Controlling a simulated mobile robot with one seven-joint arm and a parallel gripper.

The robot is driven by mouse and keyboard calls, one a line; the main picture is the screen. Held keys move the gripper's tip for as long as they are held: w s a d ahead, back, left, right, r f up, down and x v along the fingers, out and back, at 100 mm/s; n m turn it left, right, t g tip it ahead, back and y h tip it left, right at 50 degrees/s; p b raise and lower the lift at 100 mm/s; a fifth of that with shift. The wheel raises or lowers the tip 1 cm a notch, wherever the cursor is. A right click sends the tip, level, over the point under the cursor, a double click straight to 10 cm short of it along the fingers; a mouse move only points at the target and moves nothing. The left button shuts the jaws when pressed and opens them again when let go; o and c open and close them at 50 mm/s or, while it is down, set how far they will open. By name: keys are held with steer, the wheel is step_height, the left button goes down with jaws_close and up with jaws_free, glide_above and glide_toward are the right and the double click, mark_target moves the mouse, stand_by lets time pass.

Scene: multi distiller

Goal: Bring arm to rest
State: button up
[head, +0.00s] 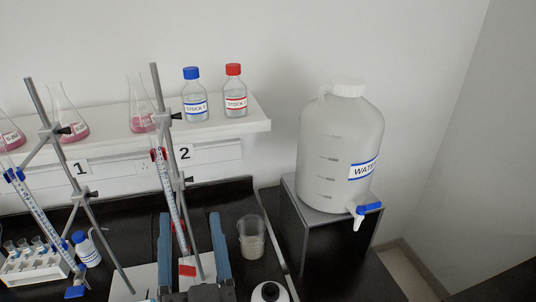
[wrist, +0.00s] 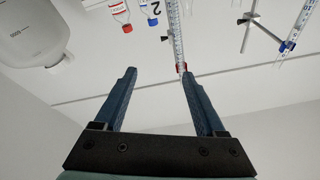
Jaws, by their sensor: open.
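My gripper (head: 190,216) shows at the bottom of the head view, its two blue fingers apart and pointing up in the picture. Between them, in that view, are the lower part of the burette (head: 171,205) at station 2 and a red piece (head: 187,270). In the wrist view my gripper (wrist: 158,73) is open with nothing held between its fingers. There the burette (wrist: 175,35) appears upside down, its visible end near the right fingertip. I cannot tell how far the fingers are from it.
A beaker (head: 251,238) stands right of my gripper, with a white round-topped item (head: 270,292) nearer. A water carboy (head: 340,140) sits on a dark stand (head: 300,225) at right. Stock bottles (head: 195,97) and flasks (head: 65,115) are on the shelf. A tube rack (head: 40,265) is at left.

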steer(key=s+d+r+t+h, duration=0.2)
steer(key=d+r, duration=0.1)
steer(key=r, duration=0.7)
steer(key=s+d+r+t+h, duration=0.1)
steer(key=d+r, duration=0.3)
steer(key=r, duration=0.7)
steer(key=s+d+r+t+h+b, duration=0.1)
steer(key=s+d+r+t+h, duration=0.1)
steer(key=r, duration=0.8)
steer(key=shift+s+d+r+n+t+h, duration=0.3)
steer(key=shift+s+d+t, duration=0.1)
steer(key=shift+d+t, duration=0.5)
steer(key=shift+f, duration=0.1)
stand_by(3.9)
